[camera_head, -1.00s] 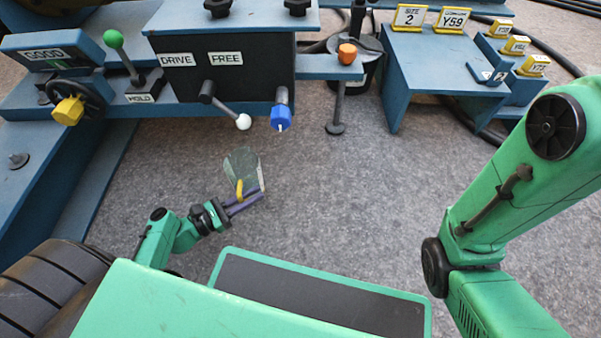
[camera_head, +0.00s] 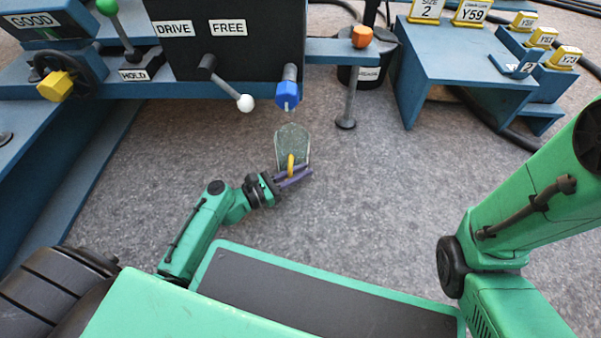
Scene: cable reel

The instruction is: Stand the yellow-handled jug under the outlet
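The jug (camera_head: 292,142) is clear greenish glass with a yellow handle (camera_head: 291,165). My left gripper (camera_head: 298,176) is shut on the jug at its yellow handle. The jug looks roughly upright and appears to be held in the air; its base is hard to make out. The outlet (camera_head: 288,90) is a blue fitting with a pale tip on the front of the machine. In the picture the jug is just below the outlet, with a small gap between them. My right gripper is out of view; only its green arm shows at the right.
A lever with a white knob (camera_head: 245,103) sticks out left of the outlet. A post (camera_head: 347,105) under the orange knob (camera_head: 362,36) stands to the right. A blue table (camera_head: 455,70) with yellow-framed signs is further right. Grey floor around the jug is clear.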

